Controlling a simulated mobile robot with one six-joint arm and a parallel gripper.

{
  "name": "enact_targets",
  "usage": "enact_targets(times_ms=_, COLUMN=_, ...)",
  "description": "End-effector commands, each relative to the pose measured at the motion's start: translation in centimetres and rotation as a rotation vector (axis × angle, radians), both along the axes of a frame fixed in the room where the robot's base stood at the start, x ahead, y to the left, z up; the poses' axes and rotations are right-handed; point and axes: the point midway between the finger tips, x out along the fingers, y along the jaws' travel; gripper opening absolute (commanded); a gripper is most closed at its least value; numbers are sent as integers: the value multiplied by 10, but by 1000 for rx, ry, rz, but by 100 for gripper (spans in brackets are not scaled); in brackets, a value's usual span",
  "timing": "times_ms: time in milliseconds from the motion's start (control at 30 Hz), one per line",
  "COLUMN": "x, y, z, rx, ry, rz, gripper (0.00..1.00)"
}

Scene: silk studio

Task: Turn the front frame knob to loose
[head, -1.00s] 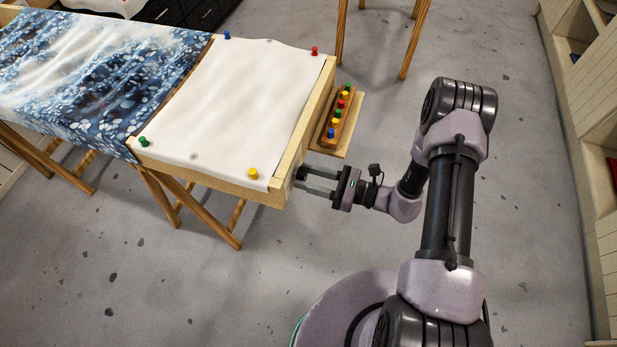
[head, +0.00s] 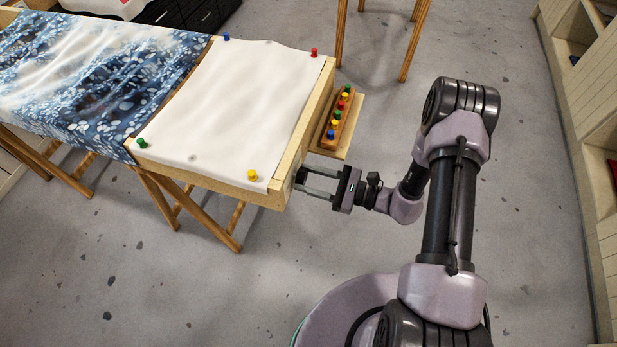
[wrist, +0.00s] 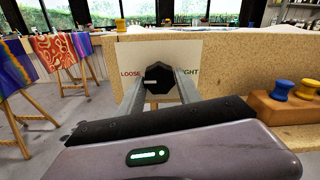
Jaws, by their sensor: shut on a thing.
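The front frame knob (wrist: 160,76) is black and many-sided, on a white plate (wrist: 150,49) on the end of the wooden frame (head: 222,182). The plate reads LOOSE at left; the word at right is partly hidden, with "GHT" showing. A short white mark on the knob lies on its left side, towards LOOSE. My gripper (wrist: 158,92) is shut on the knob, one finger on each side.
A wooden ledge with a rack of coloured pins (head: 337,118) juts out just beyond my gripper. White cloth (head: 225,110) is pinned over the frame, and blue patterned cloth (head: 85,75) lies to its left. Grey floor (head: 180,290) is clear in front.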

Motion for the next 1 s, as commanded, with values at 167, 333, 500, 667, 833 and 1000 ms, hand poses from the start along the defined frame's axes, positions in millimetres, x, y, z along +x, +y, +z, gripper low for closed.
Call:
enact_targets(times_ms=167, x=0, y=0, z=0, rx=-1, ry=1, rz=1, gripper=45)
enact_targets(times_ms=333, x=0, y=0, z=0, rx=0, ry=1, rz=0, gripper=63)
enact_targets(times_ms=500, x=0, y=0, z=0, rx=0, ry=1, rz=0, gripper=63)
enact_targets(times_ms=667, x=0, y=0, z=0, rx=0, ry=1, rz=0, gripper=63)
enact_targets(times_ms=833, x=-4, y=-13, z=1, rx=1, ry=2, rz=-4, gripper=63)
enact_targets(times_ms=1000, x=-20, y=-59, z=3, rx=0, ry=1, rz=-8, gripper=63)
